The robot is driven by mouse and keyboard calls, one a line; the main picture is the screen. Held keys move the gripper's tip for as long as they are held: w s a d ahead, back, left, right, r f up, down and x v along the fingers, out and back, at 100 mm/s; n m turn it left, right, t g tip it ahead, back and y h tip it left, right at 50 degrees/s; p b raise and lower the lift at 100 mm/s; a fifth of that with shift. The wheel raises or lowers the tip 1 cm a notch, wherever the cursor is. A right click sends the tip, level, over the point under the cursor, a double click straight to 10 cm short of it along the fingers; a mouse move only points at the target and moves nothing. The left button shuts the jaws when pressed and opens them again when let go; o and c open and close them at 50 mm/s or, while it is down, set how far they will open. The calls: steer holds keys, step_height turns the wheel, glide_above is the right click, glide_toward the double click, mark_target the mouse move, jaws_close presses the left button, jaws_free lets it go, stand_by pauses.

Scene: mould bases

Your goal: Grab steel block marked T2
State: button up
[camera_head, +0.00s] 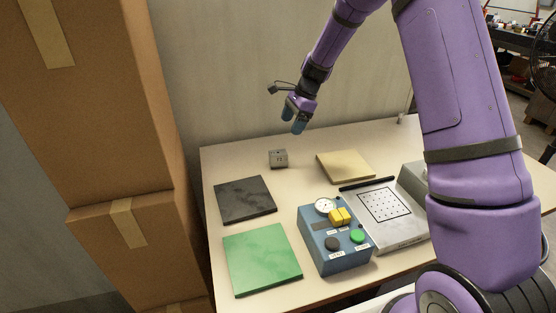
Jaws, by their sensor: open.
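A small grey steel block (278,158) sits on the table near its back edge, left of centre. It has small dark marks on it, too small to read, so I cannot tell whether it says T2. My gripper (293,126) hangs above the back of the table, up and slightly right of the block in the picture. It is apart from the block, with its fingers pointing down. The jaws are open and nothing shows between them.
On the table (225,160) lie a dark plate (245,199), a green plate (262,258) and a beige plate (345,166). A blue control box (330,252) and a grey perforated plate (400,235) stand at the front. Cardboard boxes (125,240) rise at the left. The table around the block is clear.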

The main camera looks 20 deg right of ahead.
steer(key=m, duration=0.2)
glide_toward(279, 152)
step_height(279, 152, down, 2)
steer(key=x, duration=0.5)
steer(key=shift+s+a+f, duration=0.1)
steer(key=shift+a+f, duration=0.15)
steer(key=shift+a, duration=0.05)
steer(key=shift+x, duration=2.5)
steer(key=shift+a+r, duration=0.15)
steer(key=shift+a, duration=0.05)
jaws_close()
